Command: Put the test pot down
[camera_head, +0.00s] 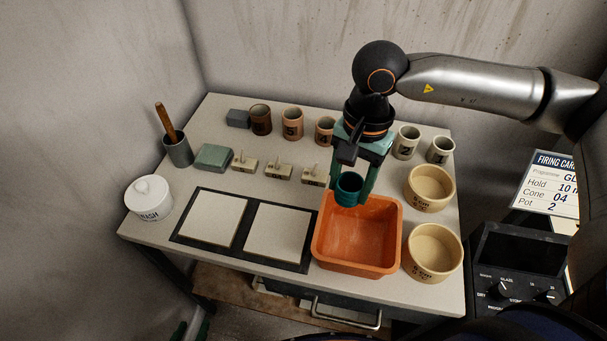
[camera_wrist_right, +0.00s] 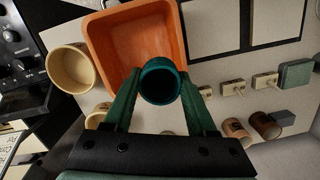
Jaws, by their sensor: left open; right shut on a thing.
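My right gripper (camera_head: 354,186) is shut on a dark teal pot (camera_head: 348,188), held upright above the back part of the orange bin (camera_head: 361,268). In the right wrist view the teal pot (camera_wrist_right: 160,82) sits between the two green fingers, with the orange bin (camera_wrist_right: 108,50) beyond it. The bin looks empty. Two pale square tiles (camera_head: 213,222) and (camera_head: 277,234) lie bare in a dark frame (camera_head: 240,262) left of the bin. Green fingertips of my left gripper (camera_head: 191,329) show at the bottom edge, open and below the table.
Numbered pots (camera_head: 292,124) line the back. Small stands with pegs (camera_head: 278,170) are in front of them. Two cream bowls (camera_head: 430,188) and (camera_head: 433,253) stand right of the bin. A white lidded jar (camera_head: 148,199) and green block (camera_head: 213,158) are left. A firing card (camera_head: 546,184) stands at right.

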